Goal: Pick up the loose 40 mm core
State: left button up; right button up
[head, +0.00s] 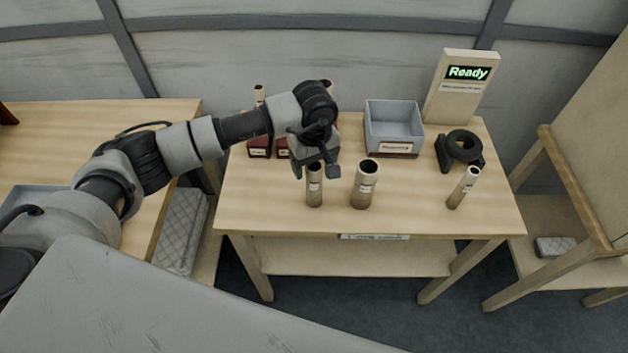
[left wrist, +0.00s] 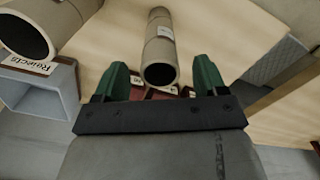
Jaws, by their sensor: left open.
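Three tan cardboard cores with white labels stand loose on the wooden table (head: 270,215). One core (head: 314,190) is right below my left gripper (head: 317,160). A wider core (head: 363,187) stands just right of it, and a slim core (head: 462,188) stands at the far right. The labels are too small to read, so I cannot tell which is 40 mm. In the left wrist view the first core (left wrist: 159,45) shows between the open green fingers (left wrist: 162,70), with its open end towards the palm. A gap shows on both sides. The wider core (left wrist: 42,30) is at upper left.
A grey bin (head: 393,130) marked Rejects stands behind the wider core. A black holder (head: 460,150) and a Ready display (head: 467,73) are at back right. Dark red labelled blocks (head: 259,147) and more cores (head: 259,94) stand behind my arm. The front of the table is clear.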

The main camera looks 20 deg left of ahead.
aim_at(314, 185)
pick_arm(q)
jog(key=shift+f+p, duration=0.35)
jog(key=shift+f, duration=1.35)
jog(key=shift+c, duration=0.2)
jog(key=c, duration=1)
jog(key=shift+r, duration=0.1)
